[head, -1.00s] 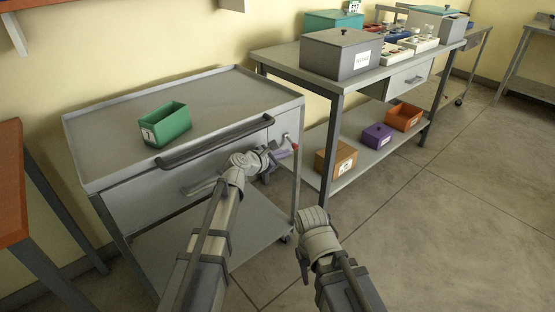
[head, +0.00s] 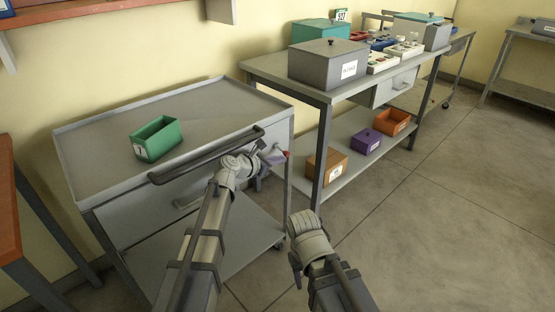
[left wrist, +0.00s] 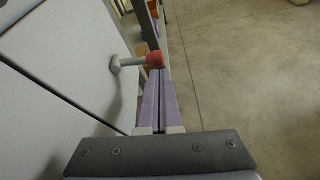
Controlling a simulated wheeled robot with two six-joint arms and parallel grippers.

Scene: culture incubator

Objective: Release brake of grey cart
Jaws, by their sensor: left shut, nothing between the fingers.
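The grey cart (head: 185,90) stands at the left in the head view, with a handle bar along its front. Its brake lever, a short grey stem with a red knob (left wrist: 155,60), sticks out from the cart's panel in the left wrist view. The red knob also shows small in the head view (head: 287,154). My left gripper (left wrist: 163,75) is shut and empty, its purple fingers side by side. Its tips appear right by the knob; I cannot tell whether they touch. My right arm hangs in front, right of the cart; its fingers do not show.
A green bin (head: 158,139) sits on the cart's top. A grey table (head: 345,95) beside the cart bears boxes, with orange, purple and brown bins on its lower shelf. An orange-topped table (head: 8,205) stands at the left edge. The floor at the right is clear.

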